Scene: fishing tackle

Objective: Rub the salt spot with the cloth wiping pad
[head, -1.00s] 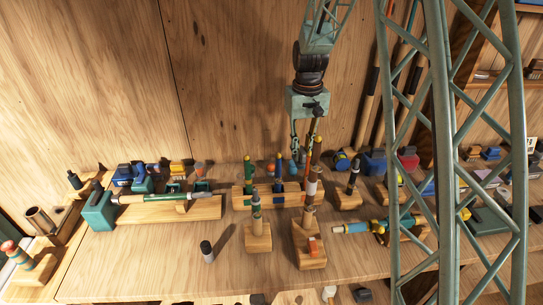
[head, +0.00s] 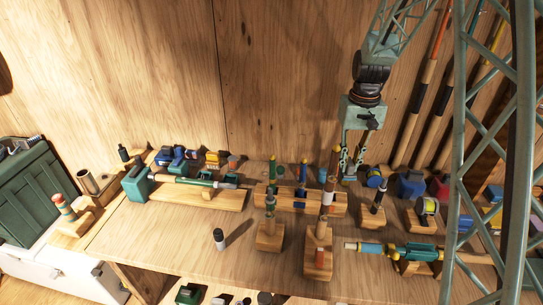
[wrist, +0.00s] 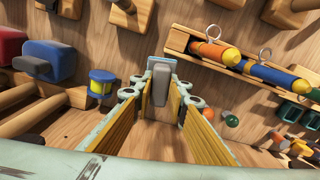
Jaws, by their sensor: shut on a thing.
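My gripper (head: 350,172) is low over the back of the workbench, behind the wooden rod rack and left of a small blue spool. In the wrist view my gripper (wrist: 163,100) has its two fingers closed on a small grey block with a pale blue base, which I take for the cloth wiping pad (wrist: 161,82). The pad lies between the fingertips, over the wooden surface. I cannot tell whether it touches that surface. In the head view the pad is too small to make out. I cannot make out the salt spot in either view.

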